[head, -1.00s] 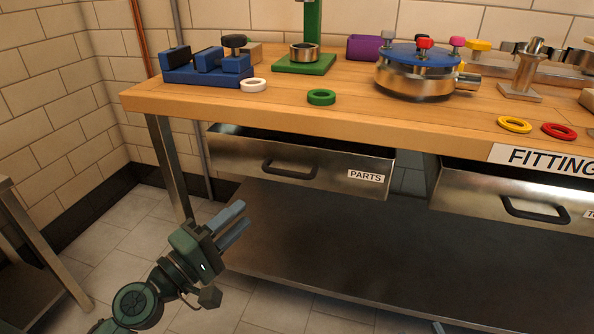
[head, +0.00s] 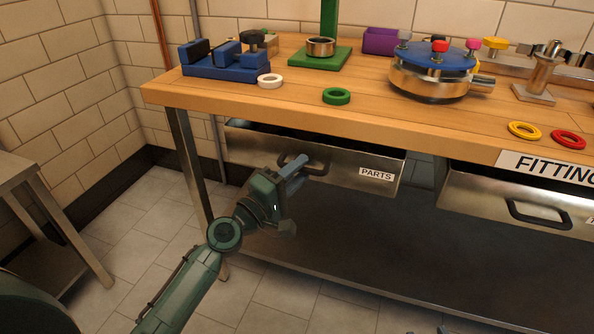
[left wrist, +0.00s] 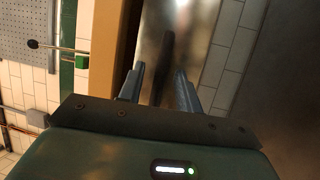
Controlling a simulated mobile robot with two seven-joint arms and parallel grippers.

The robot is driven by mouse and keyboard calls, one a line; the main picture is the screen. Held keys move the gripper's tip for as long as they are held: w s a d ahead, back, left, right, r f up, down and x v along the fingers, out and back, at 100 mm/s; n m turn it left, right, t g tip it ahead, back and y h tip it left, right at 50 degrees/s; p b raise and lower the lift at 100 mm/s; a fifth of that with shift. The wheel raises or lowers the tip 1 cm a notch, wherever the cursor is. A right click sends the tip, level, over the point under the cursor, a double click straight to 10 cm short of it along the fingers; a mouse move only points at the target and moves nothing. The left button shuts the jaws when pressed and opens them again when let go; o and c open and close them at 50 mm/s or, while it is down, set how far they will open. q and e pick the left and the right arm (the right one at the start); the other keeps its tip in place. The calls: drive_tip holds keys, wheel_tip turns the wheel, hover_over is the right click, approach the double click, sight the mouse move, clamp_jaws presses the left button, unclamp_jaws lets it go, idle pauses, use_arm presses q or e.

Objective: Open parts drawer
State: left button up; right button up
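The parts drawer (head: 350,168) is a metal drawer under the wooden bench top, with a PARTS label (head: 376,174) at its right. A dark gap shows above its front. Its dark bar handle (head: 319,168) is partly hidden behind my left gripper (head: 298,172), which is at the handle's left part. In the left wrist view the two fingers of my left gripper (left wrist: 160,85) are apart, with the dark handle (left wrist: 168,48) ahead between them. I cannot tell whether they touch it. Small bits at the bottom edge of the head view may be my right gripper (head: 426,331).
A second drawer (head: 480,205) with its own handle hangs to the right, below a FITTING sign (head: 545,168). A table leg (head: 190,165) stands left of the parts drawer. A lower metal shelf (head: 350,250) lies beneath. A side table (head: 20,170) stands at the left.

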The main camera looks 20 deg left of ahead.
use_arm(q)
clamp_jaws()
idle(0.3)
idle(0.3)
